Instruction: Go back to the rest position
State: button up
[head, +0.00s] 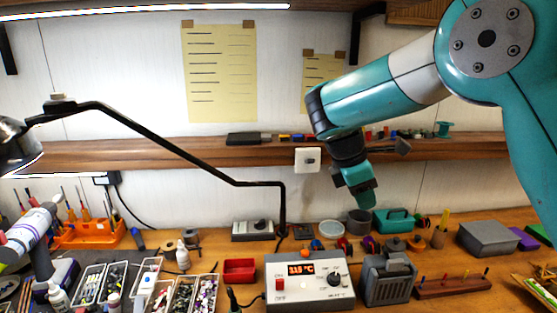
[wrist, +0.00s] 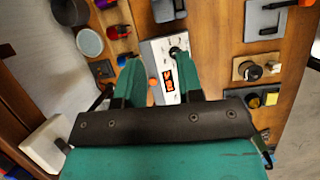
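My gripper (head: 360,192) hangs from my teal and white arm, which reaches in from the upper right in the head view. It points down above the back of the workbench, in front of the shelf. In the wrist view my gripper (wrist: 157,70) has its two teal fingers apart with nothing held between them. The white control box (head: 310,284) with a lit red display stands on the bench below and in front of it. The box also shows beyond the fingers in the wrist view (wrist: 157,52), clear of them.
A wooden shelf (head: 230,154) with small items runs along the wall behind my gripper. A black lamp arm (head: 180,147) crosses at left. The bench holds parts bins (head: 85,283), a red tray (head: 240,270), a grey box (head: 488,237) and a teal case (head: 393,221).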

jog(key=s+a+m+y, duration=0.2)
jog(key=s+m+y, duration=0.1)
jog(key=s, duration=0.6)
jog(key=s+a+m+y+b, duration=0.1)
jog(key=s+a+m+y, duration=0.2)
jog(key=s, duration=0.7)
jog(key=s+a+m+y+b, duration=0.1)
jog(key=s+a+m+y, duration=0.1)
jog(key=s, duration=0.8)
jog(key=shift+s+a+r+m+y, duration=0.2)
jog(key=shift+r+m+y, duration=0.25)
jog(key=shift+m, duration=0.55)
jog(key=shift+f, duration=0.1)
